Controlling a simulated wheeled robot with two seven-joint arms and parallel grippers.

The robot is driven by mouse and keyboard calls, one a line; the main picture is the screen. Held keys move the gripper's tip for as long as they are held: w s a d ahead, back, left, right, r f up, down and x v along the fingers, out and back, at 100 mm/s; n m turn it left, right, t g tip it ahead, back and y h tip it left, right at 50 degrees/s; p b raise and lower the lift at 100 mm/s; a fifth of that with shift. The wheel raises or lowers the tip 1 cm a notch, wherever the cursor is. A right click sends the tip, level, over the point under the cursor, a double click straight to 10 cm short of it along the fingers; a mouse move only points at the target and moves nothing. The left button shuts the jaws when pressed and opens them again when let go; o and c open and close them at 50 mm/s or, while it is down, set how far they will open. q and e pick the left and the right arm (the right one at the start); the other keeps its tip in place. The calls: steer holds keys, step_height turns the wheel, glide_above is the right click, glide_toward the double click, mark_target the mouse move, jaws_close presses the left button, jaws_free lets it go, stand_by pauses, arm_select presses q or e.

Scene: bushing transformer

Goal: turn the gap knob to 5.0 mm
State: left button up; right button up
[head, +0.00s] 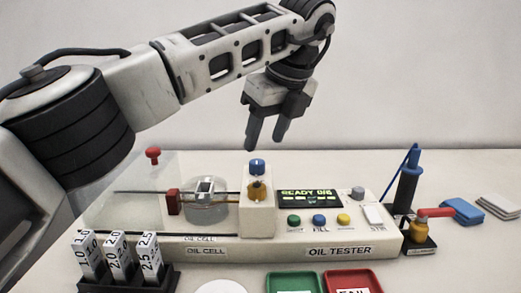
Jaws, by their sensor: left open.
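My left gripper (264,142) points down with its two fingers apart and nothing between them. It hangs above and slightly right of a blue-topped knob (257,166) on the cream block of the oil tester (330,237). A brass-coloured part shows just below the blue top. No label marks it, so I cannot tell for sure that it is the gap knob. The tester's green-lit display (307,197) seems to start with "READY"; the rest is hard to read. The glass oil cell (205,208) sits left of the block. My right gripper is out of view.
A rack of gap gauges (122,277) is front left. Green (274,283) and red (372,279) trays lie in front. A blue tool (409,172) and red-handled valve (424,231) stand right.

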arm_select(q)
steer(key=p+v, duration=0.2)
steer(key=v, duration=0.8)
steer(key=shift+r, duration=0.15)
